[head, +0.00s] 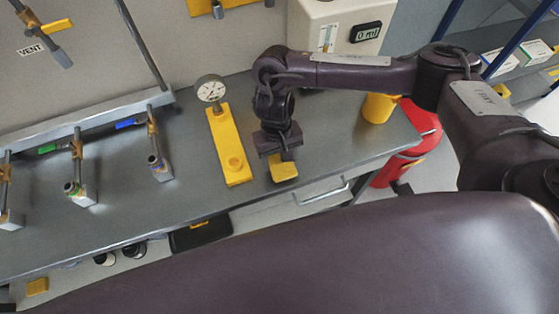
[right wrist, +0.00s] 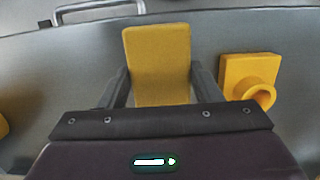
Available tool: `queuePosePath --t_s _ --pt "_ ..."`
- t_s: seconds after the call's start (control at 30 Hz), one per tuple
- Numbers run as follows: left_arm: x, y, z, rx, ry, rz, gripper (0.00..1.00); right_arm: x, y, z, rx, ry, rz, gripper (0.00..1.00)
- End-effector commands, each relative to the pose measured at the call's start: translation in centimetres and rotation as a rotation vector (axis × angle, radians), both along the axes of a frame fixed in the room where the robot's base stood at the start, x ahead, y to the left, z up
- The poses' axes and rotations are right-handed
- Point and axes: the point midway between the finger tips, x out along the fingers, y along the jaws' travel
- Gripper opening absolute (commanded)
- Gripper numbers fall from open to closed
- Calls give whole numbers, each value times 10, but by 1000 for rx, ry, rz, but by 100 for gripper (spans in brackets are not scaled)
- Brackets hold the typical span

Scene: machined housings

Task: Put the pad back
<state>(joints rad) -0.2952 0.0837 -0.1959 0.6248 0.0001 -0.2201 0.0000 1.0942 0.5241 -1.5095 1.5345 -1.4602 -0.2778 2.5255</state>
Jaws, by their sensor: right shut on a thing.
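The yellow pad (head: 284,171) is a small flat block in the head view, just below my right gripper (head: 281,153), over the front part of the grey bench. In the right wrist view the pad (right wrist: 158,62) sits between the two dark fingers of the right gripper (right wrist: 160,88), one on each side. The gripper is shut on it. I cannot tell whether the pad touches the bench. My left gripper is not in view.
A yellow gauge stand (head: 229,145) with a round dial (head: 211,91) lies just left of the pad. A yellow cup (head: 378,107) stands to the right. Several pipe fittings (head: 159,165) stand at left. A red cylinder (head: 424,135) is beyond the bench's right end.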

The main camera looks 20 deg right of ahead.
Motion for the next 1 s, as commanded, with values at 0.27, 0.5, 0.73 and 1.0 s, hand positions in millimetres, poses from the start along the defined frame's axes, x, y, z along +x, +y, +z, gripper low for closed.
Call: queuePosePath --t_s 0.27,0.5,0.73,1.0 --pt "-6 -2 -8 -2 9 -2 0 0 0 -23 0 0 0 37" --pt "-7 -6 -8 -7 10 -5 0 0 0 -24 0 1 0 37" --pt "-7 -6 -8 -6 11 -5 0 0 0 -25 0 0 0 80" --pt "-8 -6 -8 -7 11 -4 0 0 0 -24 0 0 0 80"
